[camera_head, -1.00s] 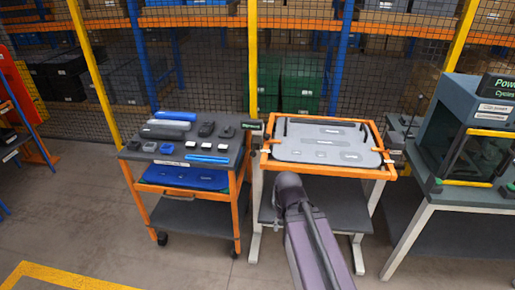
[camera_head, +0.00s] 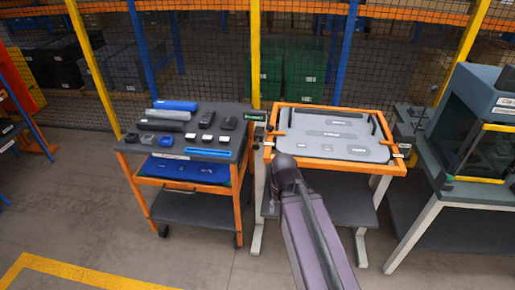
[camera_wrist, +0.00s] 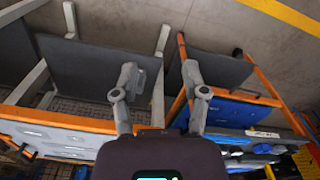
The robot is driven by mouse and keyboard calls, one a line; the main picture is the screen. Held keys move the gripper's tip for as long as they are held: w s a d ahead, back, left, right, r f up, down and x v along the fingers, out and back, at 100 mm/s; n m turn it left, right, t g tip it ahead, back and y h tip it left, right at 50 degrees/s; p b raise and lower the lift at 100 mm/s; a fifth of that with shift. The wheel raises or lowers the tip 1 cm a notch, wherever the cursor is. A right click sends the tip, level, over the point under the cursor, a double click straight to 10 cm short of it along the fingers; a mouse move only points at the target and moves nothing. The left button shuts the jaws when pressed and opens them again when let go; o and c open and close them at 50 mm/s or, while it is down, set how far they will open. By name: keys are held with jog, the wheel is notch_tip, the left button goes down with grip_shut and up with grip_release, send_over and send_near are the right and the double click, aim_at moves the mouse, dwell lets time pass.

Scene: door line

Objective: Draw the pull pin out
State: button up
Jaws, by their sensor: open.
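I cannot make out a pull pin for sure in either view. A workstation with an orange-rimmed frame (camera_head: 345,108) and a grey panel (camera_head: 330,137) stands at centre right in the head view. Small orange clips sit at the sides of its rim. My gripper (camera_wrist: 162,85) shows in the wrist view with its two grey fingers apart and nothing between them. Bare floor and dark shelves show beyond the fingers. The gripper does not show in the head view, where my arm stands in front of the workstation.
An orange cart (camera_head: 237,185) left of the workstation carries several dark, grey and blue items on top and a blue tray (camera_head: 188,168) below. A glazed cabinet (camera_head: 480,130) stands on a bench at right. Mesh fencing runs behind. Floor is free at front left.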

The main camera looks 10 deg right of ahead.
jog(key=shift+o, duration=0.5)
jog(key=w+d+f+m+t+h+b, duration=0.3)
jog(key=w+d+f+t+h+b, duration=0.15)
jog(key=w+f+b, duration=0.4)
jog(key=n+t+h+b, duration=0.1)
jog(key=n+t+b, duration=0.1)
jog(key=t+b, duration=1.55)
send_near(256, 148)
jog(key=s+a+r+g+b, duration=0.2)
jog(key=s+r+g+b, duration=0.2)
jog(key=g, duration=0.1)
jog(key=shift+w+d+f, duration=0.1)
jog(key=shift+w, duration=0.05)
jog(key=shift+w, duration=0.1)
jog(key=x, duration=1.3)
jog(key=shift+w+d, duration=0.1)
jog(key=shift+w, duration=0.15)
